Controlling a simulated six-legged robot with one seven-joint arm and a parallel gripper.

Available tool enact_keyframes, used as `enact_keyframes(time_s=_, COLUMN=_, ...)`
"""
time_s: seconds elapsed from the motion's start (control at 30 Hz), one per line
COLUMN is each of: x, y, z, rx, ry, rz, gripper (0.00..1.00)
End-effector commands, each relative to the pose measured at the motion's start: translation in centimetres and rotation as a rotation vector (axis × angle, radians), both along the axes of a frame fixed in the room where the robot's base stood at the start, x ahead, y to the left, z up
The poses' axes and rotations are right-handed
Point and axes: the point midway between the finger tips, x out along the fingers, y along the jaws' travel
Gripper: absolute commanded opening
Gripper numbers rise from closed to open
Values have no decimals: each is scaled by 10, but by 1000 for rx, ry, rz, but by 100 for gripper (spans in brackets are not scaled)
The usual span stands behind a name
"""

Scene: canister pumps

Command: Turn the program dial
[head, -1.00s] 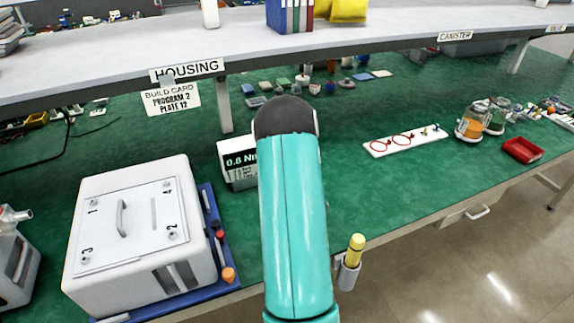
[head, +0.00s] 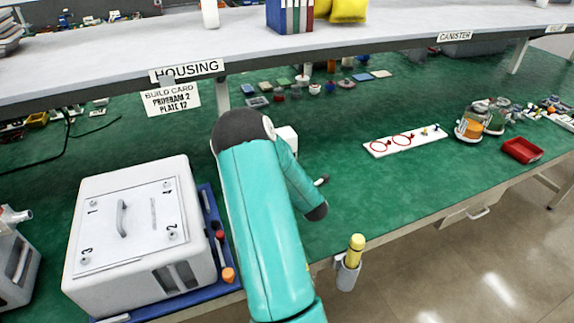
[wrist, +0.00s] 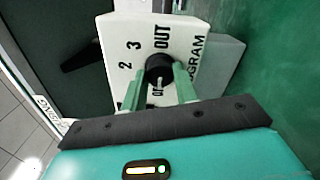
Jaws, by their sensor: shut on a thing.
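The program dial (wrist: 158,68) is a black round knob on a white box (wrist: 115,40) in the wrist view. The box face carries the marks 2, 3, OUT and PROGRAM; a small mark below the knob is partly hidden. My gripper (wrist: 158,82) has its two green fingers on either side of the knob, shut on it. I cannot tell which mark the dial points at. In the head view my arm hides the gripper and the dial; a bit of a white box (head: 288,138) shows behind the arm. The build card (head: 172,100) reads PROGRAM 2, PLATE 12.
A white housing (head: 125,230) with a numbered plate stands on a blue tray (head: 206,200) at left. A shelf (head: 330,45) runs above the bench. A yellow-capped tool in a holder (head: 348,270) hangs at the front edge.

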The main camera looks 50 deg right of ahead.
Motion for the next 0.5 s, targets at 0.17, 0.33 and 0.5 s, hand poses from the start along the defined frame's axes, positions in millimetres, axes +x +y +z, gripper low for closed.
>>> enact_keyframes(time_s=0.17, x=0, y=0, z=0, rx=-26, ry=14, rz=-1, gripper=7)
enact_keyframes(time_s=0.33, x=0, y=-1, z=1, rx=-31, ry=17, rz=-2, gripper=7)
enact_keyframes(time_s=0.5, x=0, y=-1, z=1, rx=-30, ry=16, rz=-2, gripper=7)
